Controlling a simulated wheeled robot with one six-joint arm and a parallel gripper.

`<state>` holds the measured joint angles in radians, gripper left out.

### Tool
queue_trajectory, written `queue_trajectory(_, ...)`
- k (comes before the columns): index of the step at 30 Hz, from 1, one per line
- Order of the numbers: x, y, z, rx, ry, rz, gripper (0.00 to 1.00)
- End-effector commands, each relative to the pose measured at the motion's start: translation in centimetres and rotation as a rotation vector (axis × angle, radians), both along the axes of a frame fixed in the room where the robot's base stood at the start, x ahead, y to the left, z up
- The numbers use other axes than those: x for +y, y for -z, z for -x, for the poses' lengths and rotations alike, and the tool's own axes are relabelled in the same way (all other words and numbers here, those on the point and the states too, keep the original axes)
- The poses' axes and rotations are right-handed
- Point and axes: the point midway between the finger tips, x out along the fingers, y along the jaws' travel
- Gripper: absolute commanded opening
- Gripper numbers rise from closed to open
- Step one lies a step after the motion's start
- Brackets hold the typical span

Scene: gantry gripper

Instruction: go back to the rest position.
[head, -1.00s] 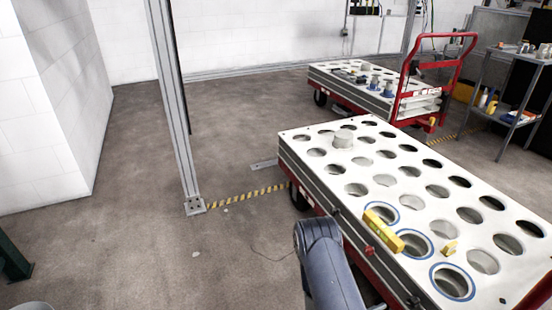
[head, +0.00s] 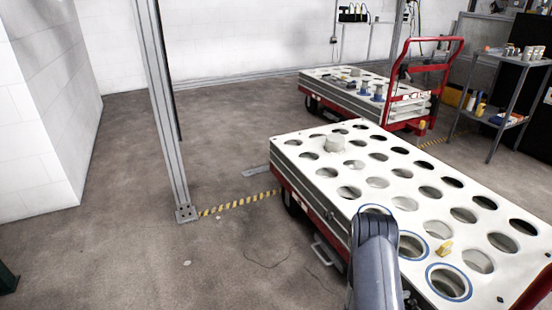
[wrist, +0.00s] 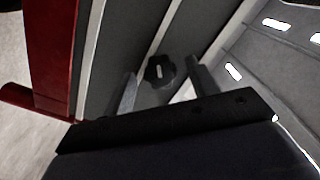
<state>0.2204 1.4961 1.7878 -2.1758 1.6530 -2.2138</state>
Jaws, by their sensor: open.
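My gripper (wrist: 160,66) shows in the wrist view, its two fingers apart. A dark round knob (wrist: 158,74) on a grey panelled side shows beyond and between the fingertips. I cannot tell whether the fingers touch it, but nothing looks clamped. In the head view my grey arm link (head: 375,265) rises at the near left edge of the white cart top (head: 300,160). My gripper is not visible there.
A second cart (head: 335,86), a shelf rack (head: 500,95) and a metal post (head: 163,110) stand around. Floor at left is open.

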Motion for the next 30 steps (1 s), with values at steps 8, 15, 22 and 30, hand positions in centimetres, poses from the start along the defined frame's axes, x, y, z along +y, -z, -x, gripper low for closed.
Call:
queue_trajectory(8,0.18,0.1,-0.02,-0.206,-0.003,-0.086,0.56)
queue_trajectory(15,0.2,0.14,0.02,-0.385,-0.003,-0.16,0.56)
queue_trajectory(22,0.19,0.15,-0.01,-0.557,-0.003,-0.23,0.56)
queue_trajectory(30,0.2,0.21,0.01,-0.759,-0.002,-0.314,0.56)
